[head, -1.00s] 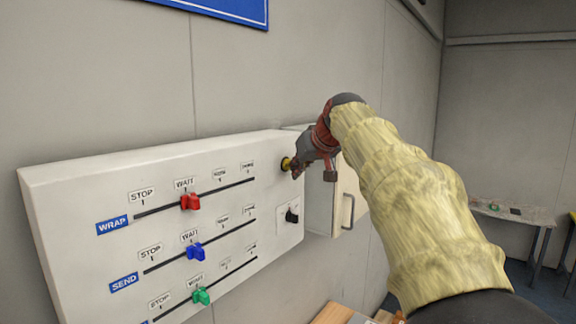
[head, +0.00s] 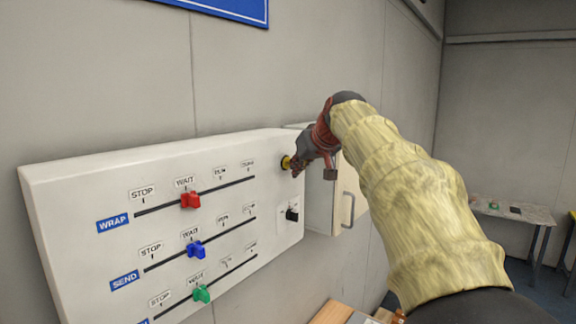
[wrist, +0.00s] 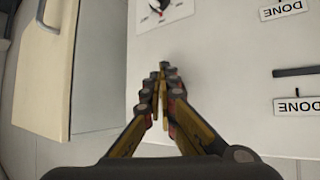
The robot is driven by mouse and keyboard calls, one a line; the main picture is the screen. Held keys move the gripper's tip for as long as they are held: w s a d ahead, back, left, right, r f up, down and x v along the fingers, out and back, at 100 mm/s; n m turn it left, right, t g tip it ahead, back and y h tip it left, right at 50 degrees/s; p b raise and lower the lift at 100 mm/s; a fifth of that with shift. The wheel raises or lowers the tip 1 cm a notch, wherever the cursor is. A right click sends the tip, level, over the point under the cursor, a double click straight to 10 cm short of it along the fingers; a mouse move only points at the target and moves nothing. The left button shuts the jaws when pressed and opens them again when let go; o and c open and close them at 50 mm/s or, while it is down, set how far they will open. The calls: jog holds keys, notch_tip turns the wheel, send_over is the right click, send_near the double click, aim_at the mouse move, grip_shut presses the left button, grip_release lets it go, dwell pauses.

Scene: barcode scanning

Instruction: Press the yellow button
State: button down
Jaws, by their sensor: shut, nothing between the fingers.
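The yellow button (head: 286,162) is at the upper right of the white control panel (head: 90,180) in the head view. My gripper (head: 296,170) is shut and empty, with its fingertips right at the button and partly covering it. In the wrist view my gripper's closed fingers (wrist: 163,72) point at the white panel face (wrist: 215,65). The button does not show there; the fingers hide that spot. I cannot tell whether the fingertips touch the button or how far in it is.
The panel holds red (head: 190,200), blue (head: 195,249) and green (head: 201,294) sliders, each near WAIT. A box with a handle (head: 348,208) is on the wall just right of the panel. A table (head: 510,212) stands far right.

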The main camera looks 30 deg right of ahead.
jog(key=shift+w, duration=0.15)
jog(key=shift+w+a, duration=0.15)
jog(key=shift+w, duration=0.15)
jog(key=shift+s, duration=0.15)
dwell(0.4)
jog(key=shift+s, duration=0.3)
jog(key=shift+d, duration=0.2)
jog(key=s+b, duration=0.1)
jog(key=s, duration=0.1)
jog(key=s+d, duration=0.1)
jog(key=s+d+b, duration=0.1)
jog(key=s, duration=0.1)
jog(key=shift+s+b, duration=0.3)
jog(key=shift+b, duration=0.05)
dwell(0.5)
